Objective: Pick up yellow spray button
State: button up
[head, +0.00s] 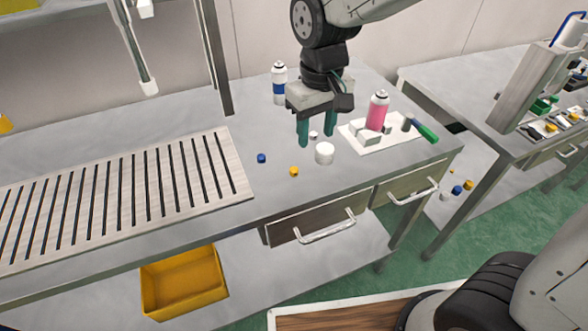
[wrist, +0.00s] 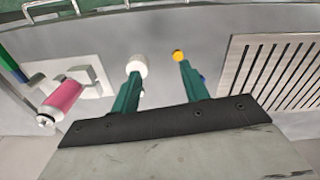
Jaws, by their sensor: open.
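The yellow spray button (head: 294,171) lies on the grey table between the slotted rack and the white cap. In the wrist view the yellow button (wrist: 179,56) is just beyond the tip of the right-hand finger. My gripper (head: 316,138) has two green fingers, spread apart and pointing down, with nothing held. In the wrist view my gripper (wrist: 158,72) has a white cap (wrist: 138,67) beyond its left-hand fingertip. A blue button (head: 262,158) lies left of the yellow one and is mostly hidden behind a finger in the wrist view.
A blue-banded can (head: 279,84) stands behind my gripper. The slotted rack (head: 245,184) fills the left. Table in front of the yellow button is clear.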

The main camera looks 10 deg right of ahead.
aim_at(295, 169)
jog(key=shift+n, duration=0.4)
jog(key=a+f, duration=0.1)
jog(key=w+a+f, duration=0.1)
jog(key=a+f, duration=0.1)
jog(key=a, duration=0.1)
jog(key=shift+w+f, duration=0.2)
jog(key=shift+w, duration=0.1)
notch_tip(295, 169, down, 8)
jog(key=shift+r, duration=0.2)
grip_shut()
